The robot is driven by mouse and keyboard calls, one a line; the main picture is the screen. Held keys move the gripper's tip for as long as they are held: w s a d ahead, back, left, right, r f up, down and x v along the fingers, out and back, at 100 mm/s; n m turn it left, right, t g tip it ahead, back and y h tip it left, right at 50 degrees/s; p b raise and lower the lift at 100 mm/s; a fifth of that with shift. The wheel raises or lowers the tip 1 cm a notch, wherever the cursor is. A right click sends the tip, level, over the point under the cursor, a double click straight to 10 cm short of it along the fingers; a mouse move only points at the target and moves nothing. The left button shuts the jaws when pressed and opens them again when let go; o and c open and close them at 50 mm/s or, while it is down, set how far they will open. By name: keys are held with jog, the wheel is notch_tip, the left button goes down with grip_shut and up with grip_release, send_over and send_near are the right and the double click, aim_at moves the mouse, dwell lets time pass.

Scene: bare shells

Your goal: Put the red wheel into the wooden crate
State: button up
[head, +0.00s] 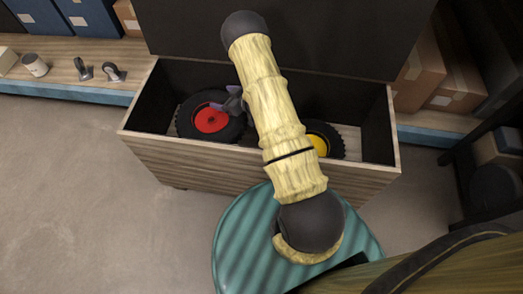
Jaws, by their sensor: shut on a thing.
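The red wheel (211,120), a black tyre with a red hub, is at the left end inside the wooden crate (215,160). The crate is open, with pale wood walls and a dark inside. My gripper (236,103) is at the wheel's right side, shut on its tyre. My arm hides part of the gripper and the crate's middle. I cannot tell whether the wheel rests on the crate floor or is held just above it.
A wheel with a yellow hub (319,143) lies in the crate's right half, partly behind my arm. A shelf behind holds blue boxes (85,15), a white cup (34,65) and casters (113,72). Cardboard boxes (458,85) stand at right. Floor at left is clear.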

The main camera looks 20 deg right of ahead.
jog(key=shift+f, duration=0.15)
jog(key=shift+f+b, duration=1.3)
jog(key=shift+f, duration=1.2)
jog(key=shift+f, duration=0.1)
notch_tip(320, 180, down, 5)
jog(key=b, duration=0.3)
jog(key=o, duration=1.4)
